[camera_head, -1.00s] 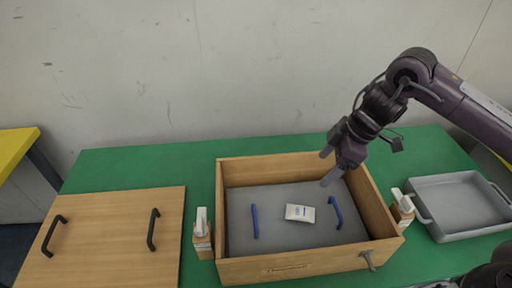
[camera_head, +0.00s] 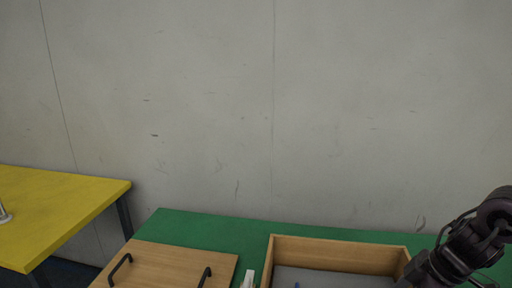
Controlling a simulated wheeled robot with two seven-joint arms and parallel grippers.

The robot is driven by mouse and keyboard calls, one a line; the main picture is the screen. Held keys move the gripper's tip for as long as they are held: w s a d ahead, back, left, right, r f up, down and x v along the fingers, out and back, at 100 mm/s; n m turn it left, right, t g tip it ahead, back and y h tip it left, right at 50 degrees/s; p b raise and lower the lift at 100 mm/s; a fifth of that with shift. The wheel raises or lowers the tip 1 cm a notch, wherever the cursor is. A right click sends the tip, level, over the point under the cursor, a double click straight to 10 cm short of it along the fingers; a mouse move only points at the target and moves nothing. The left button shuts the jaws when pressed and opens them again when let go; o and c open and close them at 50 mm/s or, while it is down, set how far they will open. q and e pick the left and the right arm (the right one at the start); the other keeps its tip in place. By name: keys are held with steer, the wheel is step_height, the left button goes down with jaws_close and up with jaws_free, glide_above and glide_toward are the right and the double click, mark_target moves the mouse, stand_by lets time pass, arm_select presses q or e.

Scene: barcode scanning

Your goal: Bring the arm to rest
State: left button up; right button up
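My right arm (camera_head: 470,240) shows at the lower right edge, beside the right side of the wooden box (camera_head: 335,252). Its gripper fingers are below the picture edge or hidden, so their state does not show. My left arm is not in view. Only the back part of the box and a strip of its grey floor (camera_head: 330,277) show at the bottom.
A wooden board (camera_head: 175,262) with two black handles lies on the green table (camera_head: 215,228), left of the box. A white bottle top (camera_head: 249,279) shows between them. A yellow table (camera_head: 60,205) stands at the left. A bare grey wall is behind.

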steer(key=w+a+f+n+t+y, duration=0.1)
steer(key=a+f+t+y, duration=0.2)
steer(key=a, duration=1)
steer(key=w+a+f+n+t, duration=0.15)
steer(key=a+t, duration=0.25)
steer(key=a, duration=0.9)
steer(key=s+d+f+m+g+h, duration=0.5)
steer(key=s+d+f+m+h, duration=0.3)
steer(key=s+d+m, duration=0.6)
steer(key=s+f+n+g+y, duration=0.1)
steer(key=s+f, duration=0.1)
steer(key=f, duration=1.4)
steer(key=s+f+n+g, duration=0.1)
steer(key=s+f, duration=0.1)
steer(key=f, duration=1.5)
steer(key=s+d+f+g, duration=0.1)
steer(key=s+d+f, duration=0.2)
steer(key=s+f, duration=1.3)
steer(key=s, duration=0.3)
steer(key=shift+p, duration=0.3)
